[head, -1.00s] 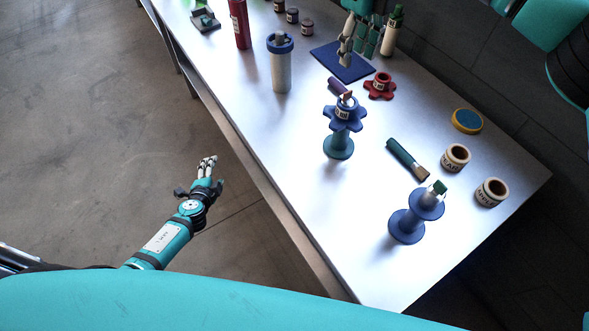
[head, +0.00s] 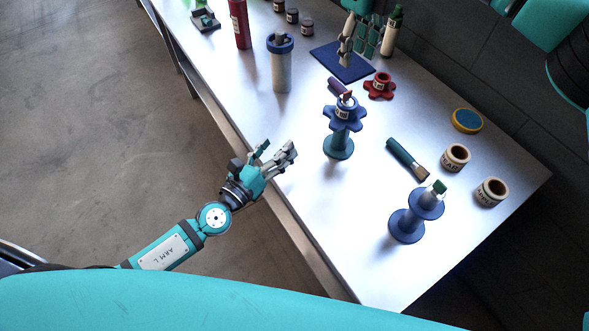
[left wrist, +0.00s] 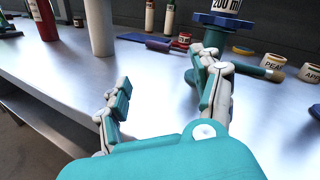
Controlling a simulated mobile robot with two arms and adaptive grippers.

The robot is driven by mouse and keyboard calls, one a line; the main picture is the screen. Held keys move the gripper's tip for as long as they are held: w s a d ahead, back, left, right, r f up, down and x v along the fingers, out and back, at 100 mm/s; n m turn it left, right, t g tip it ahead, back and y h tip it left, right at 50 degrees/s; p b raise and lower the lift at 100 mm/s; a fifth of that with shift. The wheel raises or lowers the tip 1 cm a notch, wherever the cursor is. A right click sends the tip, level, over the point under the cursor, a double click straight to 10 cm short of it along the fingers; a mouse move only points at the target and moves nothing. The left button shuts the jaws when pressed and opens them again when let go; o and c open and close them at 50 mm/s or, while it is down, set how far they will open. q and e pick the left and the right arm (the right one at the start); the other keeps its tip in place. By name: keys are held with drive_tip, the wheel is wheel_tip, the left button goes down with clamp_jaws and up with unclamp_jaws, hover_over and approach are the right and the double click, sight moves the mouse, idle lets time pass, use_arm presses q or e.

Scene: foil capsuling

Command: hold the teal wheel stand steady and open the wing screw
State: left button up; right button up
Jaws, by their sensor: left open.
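The teal wheel stand (head: 339,147) stands upright on the table, with a blue lobed wheel (head: 343,118) and a labelled collar on top. Its wheel (left wrist: 215,21) shows at the top of the left wrist view; my finger hides part of the stand below. A small grey and brown piece at its top may be the wing screw, too small to tell. My left gripper (head: 276,158) is open and empty over the table's front edge, left of the stand and apart from it.
A blue stand (head: 408,226) is at the front right, with a brush (head: 407,158) behind it. A blue-capped cylinder (head: 281,70) and a red bottle (head: 239,25) stand to the left. A red knob (head: 380,86) lies behind the wheel stand.

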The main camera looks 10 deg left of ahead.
use_arm(q)
drive_tip(key=s+d+m, duration=0.2)
drive_tip(key=s+d+r+m+h, duration=0.1)
drive_tip(key=s+d+m, duration=0.1)
drive_tip(key=s+d+r+m+h, duration=0.1)
drive_tip(key=d, duration=0.1)
drive_tip(key=shift+s+m+g, duration=0.4)
drive_tip(key=shift+d, duration=0.1)
drive_tip(key=x, duration=1.7)
drive_tip(key=shift+w+d, duration=0.1)
drive_tip(key=shift+d, duration=0.05)
clamp_jaws()
